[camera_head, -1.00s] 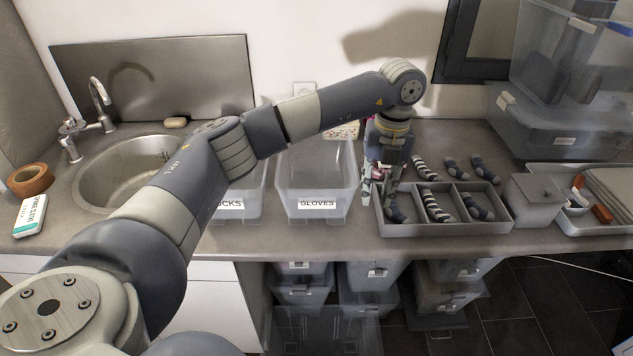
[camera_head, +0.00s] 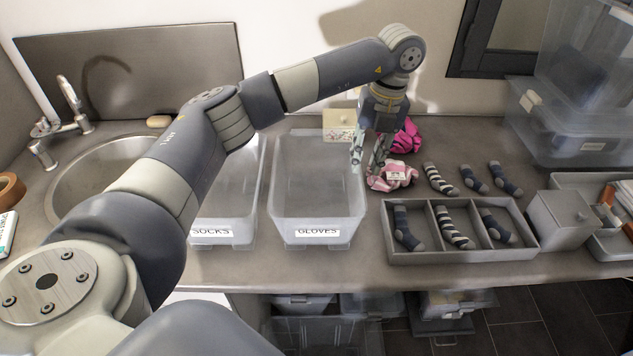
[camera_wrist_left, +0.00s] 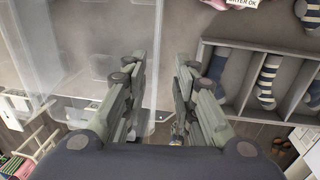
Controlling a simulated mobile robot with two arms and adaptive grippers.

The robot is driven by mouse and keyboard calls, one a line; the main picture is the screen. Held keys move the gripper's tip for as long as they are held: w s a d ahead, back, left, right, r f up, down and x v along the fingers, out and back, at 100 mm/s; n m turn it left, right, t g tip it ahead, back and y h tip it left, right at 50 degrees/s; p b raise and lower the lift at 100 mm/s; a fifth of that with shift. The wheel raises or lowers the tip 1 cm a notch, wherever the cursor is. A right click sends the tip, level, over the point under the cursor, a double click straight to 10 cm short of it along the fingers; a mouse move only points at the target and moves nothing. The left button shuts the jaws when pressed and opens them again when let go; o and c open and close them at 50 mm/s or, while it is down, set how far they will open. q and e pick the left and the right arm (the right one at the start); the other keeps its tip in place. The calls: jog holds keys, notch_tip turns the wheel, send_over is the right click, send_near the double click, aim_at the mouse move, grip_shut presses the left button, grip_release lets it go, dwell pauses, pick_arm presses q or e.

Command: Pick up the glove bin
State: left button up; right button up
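The glove bin (camera_head: 318,200) is a clear, empty-looking plastic tub labelled GLOVES, standing upright on the counter in the head view. Its clear wall also shows at the left of the left wrist view (camera_wrist_left: 105,45). My left gripper (camera_head: 369,168) points down just right of the bin's right rim, above the counter. My right gripper is not in view.
A similar SOCKS bin (camera_head: 225,210) stands close on the left, partly behind my arm. Pink cloth items (camera_head: 392,175) lie beside my gripper. A divided grey tray (camera_head: 455,256) with socks stands to the right. The sink (camera_head: 75,205) is at the left.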

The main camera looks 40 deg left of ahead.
pick_arm(q)
jog(key=p, duration=0.2)
send_over(353, 191)
jog(key=w, duration=0.1)
notch_tip(353, 191, down, 5)
jog(key=shift+d+f+p, duration=0.3)
jog(key=shift+f+p, duration=0.1)
jog(key=shift+f, duration=0.1)
jog(key=f, duration=0.1)
jog(key=f+p, duration=0.2)
jog(key=shift+s+a+f, duration=0.1)
jog(key=shift+s+a, duration=0.2)
jog(key=shift+s, duration=0.05)
jog(key=shift+f, duration=0.5)
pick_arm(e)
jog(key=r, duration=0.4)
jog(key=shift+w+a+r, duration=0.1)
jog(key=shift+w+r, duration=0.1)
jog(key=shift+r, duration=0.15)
pick_arm(q)
grip_shut()
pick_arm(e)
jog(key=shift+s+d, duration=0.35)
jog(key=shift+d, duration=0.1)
